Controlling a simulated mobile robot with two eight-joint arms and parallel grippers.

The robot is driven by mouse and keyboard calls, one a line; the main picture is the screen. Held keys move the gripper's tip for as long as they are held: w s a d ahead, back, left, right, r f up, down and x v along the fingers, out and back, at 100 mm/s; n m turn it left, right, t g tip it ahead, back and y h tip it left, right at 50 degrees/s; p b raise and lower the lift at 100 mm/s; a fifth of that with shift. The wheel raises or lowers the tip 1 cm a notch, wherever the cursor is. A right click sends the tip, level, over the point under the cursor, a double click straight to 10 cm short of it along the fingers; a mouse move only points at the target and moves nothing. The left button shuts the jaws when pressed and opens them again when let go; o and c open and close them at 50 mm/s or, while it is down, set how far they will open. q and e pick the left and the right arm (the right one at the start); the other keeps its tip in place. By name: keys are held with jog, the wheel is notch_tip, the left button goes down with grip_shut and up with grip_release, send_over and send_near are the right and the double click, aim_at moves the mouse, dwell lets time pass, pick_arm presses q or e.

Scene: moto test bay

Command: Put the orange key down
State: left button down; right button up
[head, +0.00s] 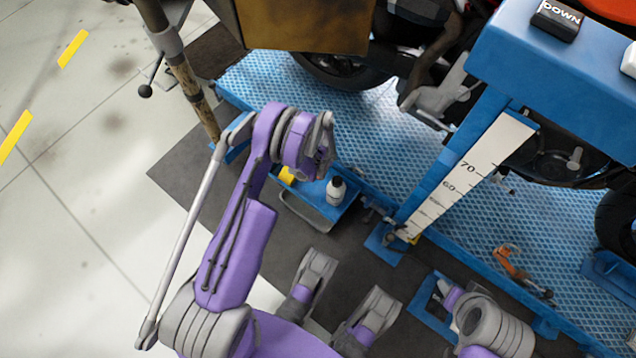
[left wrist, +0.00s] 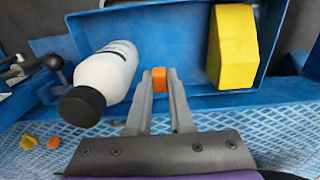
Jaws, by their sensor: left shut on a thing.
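The orange key (left wrist: 159,78) shows as a small orange piece between my left fingertips in the left wrist view; the rest of it is hidden. My left gripper (left wrist: 159,84) is shut on it, in front of the inside of a blue tray (left wrist: 182,54). I cannot tell whether the key touches the tray floor. In the head view my left wrist covers the fingertips and the key, and the blue tray (head: 318,209) lies just below it. My right gripper is not in view.
A white bottle with a black cap (left wrist: 104,72) is left of my fingers and a yellow block (left wrist: 231,45) right of them. Small yellow (left wrist: 29,142) and orange (left wrist: 54,142) pieces lie on the mesh platform (left wrist: 90,145). A blue post with a scale (head: 465,180) stands right of the tray.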

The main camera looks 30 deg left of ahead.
pick_arm(q)
notch_tip(320, 180, down, 7)
jog(key=shift+r+b, duration=0.2)
jog(key=shift+b, duration=0.6)
jog(key=shift+f, duration=0.25)
jog(key=shift+f, duration=0.5)
jog(key=shift+f, duration=0.1)
jog(key=c, duration=0.8)
grip_release()
